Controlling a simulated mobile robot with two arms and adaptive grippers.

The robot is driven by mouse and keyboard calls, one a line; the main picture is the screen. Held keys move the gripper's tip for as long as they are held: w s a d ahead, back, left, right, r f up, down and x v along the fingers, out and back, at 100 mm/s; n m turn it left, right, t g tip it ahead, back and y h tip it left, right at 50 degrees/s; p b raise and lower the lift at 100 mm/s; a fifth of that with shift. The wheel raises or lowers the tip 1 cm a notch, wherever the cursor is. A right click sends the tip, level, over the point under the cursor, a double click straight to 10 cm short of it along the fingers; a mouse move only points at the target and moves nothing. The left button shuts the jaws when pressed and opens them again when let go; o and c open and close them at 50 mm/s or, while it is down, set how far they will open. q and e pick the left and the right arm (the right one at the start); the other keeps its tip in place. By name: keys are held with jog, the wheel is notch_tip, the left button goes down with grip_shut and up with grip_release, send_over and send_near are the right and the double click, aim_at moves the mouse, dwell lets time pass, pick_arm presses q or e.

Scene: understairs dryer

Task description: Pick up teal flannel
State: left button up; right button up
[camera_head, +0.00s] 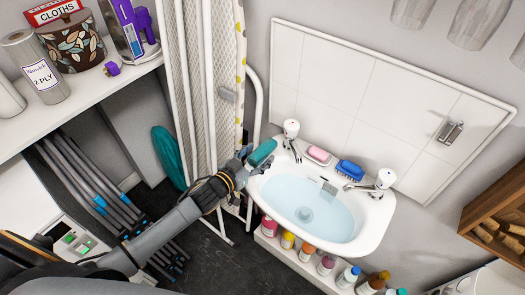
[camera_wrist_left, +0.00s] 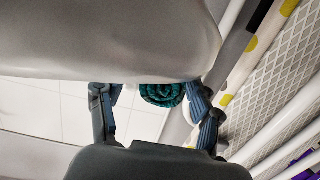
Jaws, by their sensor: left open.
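The teal flannel (camera_head: 263,152) is a small roll at the left rim of the white basin (camera_head: 345,240) in the head view. Its spiral end shows in the left wrist view (camera_wrist_left: 162,94), partly cut off by a grey part above. My left gripper (camera_head: 248,160) is open and right beside the flannel, on its left. In the left wrist view the fingers stand apart on either side of the roll. I cannot tell if they touch it. My right gripper is not in view.
Taps (camera_head: 291,135), a pink soap bar (camera_head: 318,154) and a blue brush (camera_head: 349,170) are at the basin's back edge. An ironing board (camera_head: 207,90) stands close behind my left gripper. Several bottles (camera_head: 325,265) line a ledge below the basin.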

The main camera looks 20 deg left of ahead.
pick_arm(q)
jog(key=x, duration=0.2)
jog(key=shift+w+d+f, duration=0.1)
jog(key=shift+w+d, duration=0.05)
jog(key=shift+w, duration=0.2)
jog(key=c, duration=1.2)
